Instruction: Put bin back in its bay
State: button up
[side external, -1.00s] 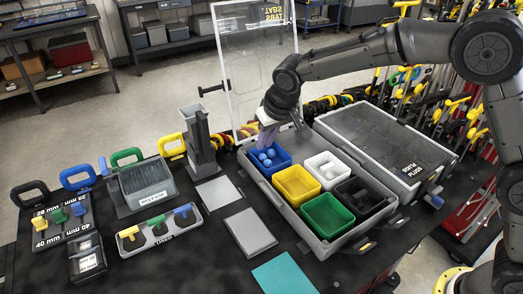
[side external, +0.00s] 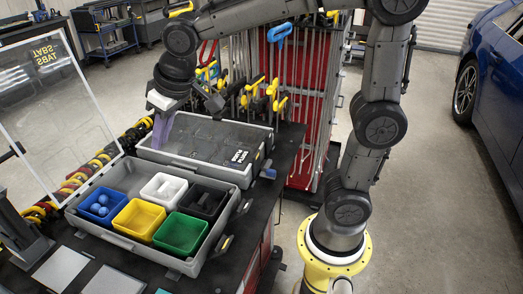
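The open grey case (side external: 168,262) holds a blue bin (side external: 84,211) with several blue balls (side external: 100,205) in it. It also holds a white bin (side external: 163,189), a yellow bin (side external: 138,221), a green bin (side external: 180,236) and a black bin (side external: 205,201). Bare grey floor shows at the back of the case beside the blue bin. My gripper (side external: 159,133), with purple fingers, points down near the left end of the closed clear-lidded case (side external: 215,138), apart from the blue bin. I cannot tell its finger gap or whether it touches that case.
The open case's clear lid (side external: 52,105) stands upright at the back left. Flat grey plates (side external: 62,268) lie at the front left. Racks of clamps with yellow handles (side external: 277,105) stand behind the bench. A blue car (side external: 495,85) is at the far right.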

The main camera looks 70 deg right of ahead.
jog(key=s+d+f, duration=0.1)
jog(key=s+d, duration=0.2)
jog(key=s, duration=0.7)
jog(key=s+d+f, duration=0.2)
jog(key=s, duration=0.9)
jog(key=shift+d+t, duration=0.4)
jog(key=shift+w, duration=0.1)
